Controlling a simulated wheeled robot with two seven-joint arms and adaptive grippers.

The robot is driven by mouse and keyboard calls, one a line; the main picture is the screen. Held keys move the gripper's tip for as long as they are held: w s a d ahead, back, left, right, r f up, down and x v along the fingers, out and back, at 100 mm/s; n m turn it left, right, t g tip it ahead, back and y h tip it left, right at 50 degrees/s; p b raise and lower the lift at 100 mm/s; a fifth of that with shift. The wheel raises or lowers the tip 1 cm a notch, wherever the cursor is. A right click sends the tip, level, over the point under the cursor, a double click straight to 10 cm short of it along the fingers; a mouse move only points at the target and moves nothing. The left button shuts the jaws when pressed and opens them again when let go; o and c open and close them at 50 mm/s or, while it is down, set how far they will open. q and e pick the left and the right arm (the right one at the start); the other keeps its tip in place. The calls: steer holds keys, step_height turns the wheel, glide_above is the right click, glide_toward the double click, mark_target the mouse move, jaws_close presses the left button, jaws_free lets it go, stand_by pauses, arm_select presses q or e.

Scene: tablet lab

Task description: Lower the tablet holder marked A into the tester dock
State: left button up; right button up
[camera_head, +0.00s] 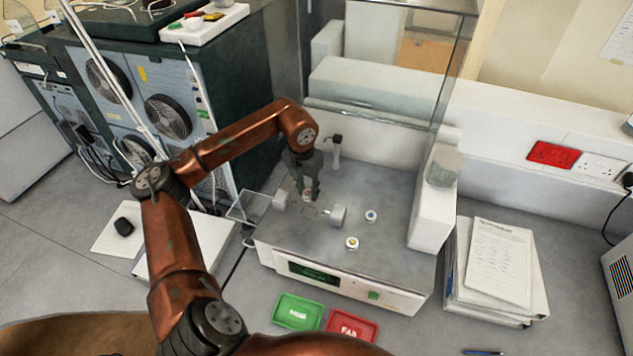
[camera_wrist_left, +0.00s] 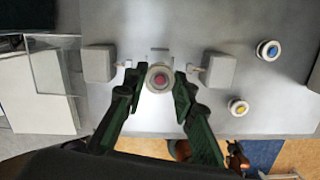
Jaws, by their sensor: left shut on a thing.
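My left gripper (camera_head: 308,196) points down over the tester's grey top. It is shut on a small round holder with a pink-red tablet in it, which shows between the fingertips in the left wrist view (camera_wrist_left: 159,78). No letter is readable on it. The tester dock appears to lie between a left grey block (camera_wrist_left: 99,64) and a right grey block (camera_wrist_left: 208,70); the holder is between them from above. I cannot tell whether it touches the dock. A blue-centred holder (camera_head: 371,216) and a yellow-centred holder (camera_head: 352,243) stand to the right. My right gripper is not in view.
The tester (camera_head: 392,254) has a raised white column (camera_head: 433,213) at right and a clear panel behind. A green tray (camera_head: 297,311) and a red tray (camera_head: 351,327) lie in front. Papers (camera_head: 498,262) are at right. A clear box (camera_head: 249,209) is at the tester's left edge.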

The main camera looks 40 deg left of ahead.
arm_select(q)
steer(key=shift+w, duration=0.15)
steer(key=shift+f, duration=0.15)
steer(key=shift+s+f+b, duration=0.2)
steer(key=shift+f+b, duration=0.05)
steer(key=shift+b, duration=0.05)
steer(key=shift+f, duration=0.25)
steer(key=shift+w+f, duration=0.1)
steer(key=shift+f, duration=0.2)
steer(key=shift+f+b, duration=0.35)
steer(key=shift+b, duration=0.05)
steer(key=shift+f+b, duration=0.3)
steer(key=shift+f, duration=0.45)
steer(key=shift+f+b, duration=0.55)
steer(key=shift+f, duration=0.35)
steer(key=shift+f+b, duration=0.35)
steer(key=shift+f, duration=0.05)
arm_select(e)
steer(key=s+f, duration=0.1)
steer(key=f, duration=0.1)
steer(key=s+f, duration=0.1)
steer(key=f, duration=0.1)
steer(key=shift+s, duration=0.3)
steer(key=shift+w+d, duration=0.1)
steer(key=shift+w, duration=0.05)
